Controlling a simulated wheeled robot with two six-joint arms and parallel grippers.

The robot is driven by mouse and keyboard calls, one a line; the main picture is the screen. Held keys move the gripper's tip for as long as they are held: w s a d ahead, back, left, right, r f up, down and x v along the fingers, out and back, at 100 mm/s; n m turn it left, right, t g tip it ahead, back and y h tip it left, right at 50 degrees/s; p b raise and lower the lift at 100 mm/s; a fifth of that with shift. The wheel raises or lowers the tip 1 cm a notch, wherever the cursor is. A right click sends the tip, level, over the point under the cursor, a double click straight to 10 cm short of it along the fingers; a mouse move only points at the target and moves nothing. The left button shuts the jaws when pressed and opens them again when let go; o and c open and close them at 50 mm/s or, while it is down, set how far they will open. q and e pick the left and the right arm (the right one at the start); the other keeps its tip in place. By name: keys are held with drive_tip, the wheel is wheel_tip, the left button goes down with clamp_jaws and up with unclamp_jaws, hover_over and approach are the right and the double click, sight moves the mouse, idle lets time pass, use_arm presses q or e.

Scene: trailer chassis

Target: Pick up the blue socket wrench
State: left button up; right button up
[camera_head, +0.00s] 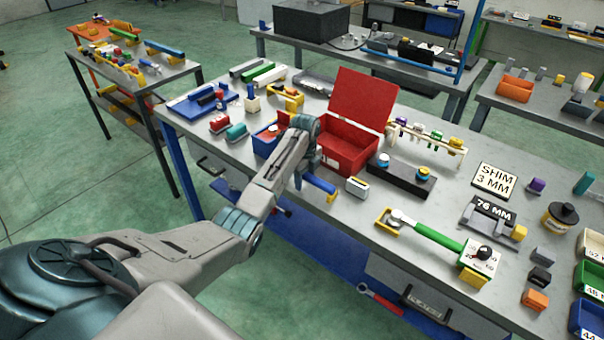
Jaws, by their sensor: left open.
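My left gripper (301,178) is at the bench's front edge, right by the blue tool's left part. It is open; whether the fingers touch or straddle the tool cannot be made out. My right gripper is out of view.
An open red toolbox (343,157) stands just behind the blue tool. A blue bin (265,141) stands to its left. A green-handled torque wrench (437,237) lies farther right.

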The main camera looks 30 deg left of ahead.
use_arm(q)
clamp_jaws()
drive_tip(key=shift+r, duration=0.1)
